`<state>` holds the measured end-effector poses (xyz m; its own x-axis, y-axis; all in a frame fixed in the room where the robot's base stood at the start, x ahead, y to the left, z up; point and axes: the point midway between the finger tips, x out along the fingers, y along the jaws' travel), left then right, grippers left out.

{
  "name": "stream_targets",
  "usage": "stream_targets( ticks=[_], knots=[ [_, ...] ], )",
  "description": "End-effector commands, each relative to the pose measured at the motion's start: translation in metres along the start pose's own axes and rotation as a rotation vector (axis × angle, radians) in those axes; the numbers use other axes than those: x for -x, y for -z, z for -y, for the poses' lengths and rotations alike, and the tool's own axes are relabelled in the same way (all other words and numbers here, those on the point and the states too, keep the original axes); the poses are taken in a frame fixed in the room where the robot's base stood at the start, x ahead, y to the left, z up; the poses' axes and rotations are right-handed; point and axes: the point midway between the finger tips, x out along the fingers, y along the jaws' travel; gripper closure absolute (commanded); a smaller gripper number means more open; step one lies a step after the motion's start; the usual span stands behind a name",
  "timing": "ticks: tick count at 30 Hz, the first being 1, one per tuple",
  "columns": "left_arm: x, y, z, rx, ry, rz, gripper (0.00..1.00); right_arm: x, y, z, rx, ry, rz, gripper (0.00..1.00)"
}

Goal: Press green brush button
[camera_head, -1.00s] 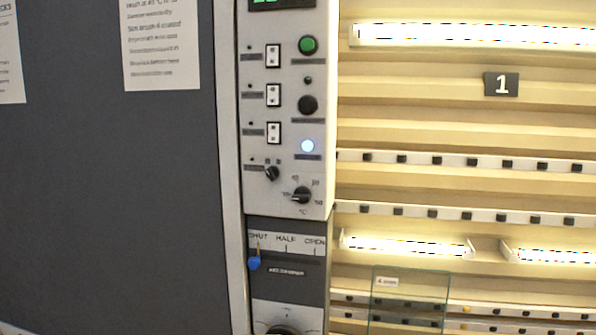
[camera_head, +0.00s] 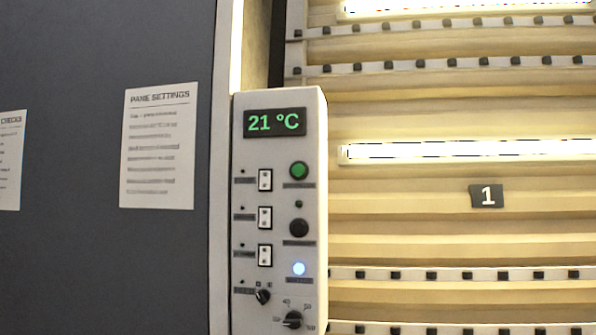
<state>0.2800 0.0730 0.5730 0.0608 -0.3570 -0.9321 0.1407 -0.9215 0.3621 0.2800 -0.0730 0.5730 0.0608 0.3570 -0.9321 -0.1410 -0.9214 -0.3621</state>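A green round button (camera_head: 299,170) sits at the upper right of the white control panel (camera_head: 318,200) in the head view, below the green-lit display (camera_head: 274,122) reading 21 °C. Its label is too small to read. Below it are a small dark green lamp or button (camera_head: 299,204), a large black button (camera_head: 299,228) and a glowing blue-white button (camera_head: 299,268). Neither of my grippers shows in the head view.
Three rocker switches (camera_head: 265,217) and dark knobs (camera_head: 292,319) are on the panel. A grey wall with a "Pane settings" sheet (camera_head: 158,148) is left. Right are roller rails (camera_head: 450,63), a light bar (camera_head: 470,150) and a "1" sign (camera_head: 487,196).

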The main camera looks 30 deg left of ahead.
Motion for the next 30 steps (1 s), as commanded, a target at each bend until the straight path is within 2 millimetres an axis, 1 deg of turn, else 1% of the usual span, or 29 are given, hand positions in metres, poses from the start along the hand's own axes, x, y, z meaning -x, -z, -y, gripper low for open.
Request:
stream_targets(
  ticks=[1, 2, 12, 30],
  knots=[
    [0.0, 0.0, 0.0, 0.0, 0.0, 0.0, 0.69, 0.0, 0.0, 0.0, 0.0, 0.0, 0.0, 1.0],
    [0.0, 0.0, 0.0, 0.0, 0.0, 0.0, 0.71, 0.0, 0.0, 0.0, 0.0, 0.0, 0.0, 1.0],
    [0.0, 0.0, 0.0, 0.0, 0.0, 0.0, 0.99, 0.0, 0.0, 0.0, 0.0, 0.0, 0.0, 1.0],
    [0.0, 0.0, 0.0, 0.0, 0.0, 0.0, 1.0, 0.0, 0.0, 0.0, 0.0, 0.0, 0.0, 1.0]
  ],
)
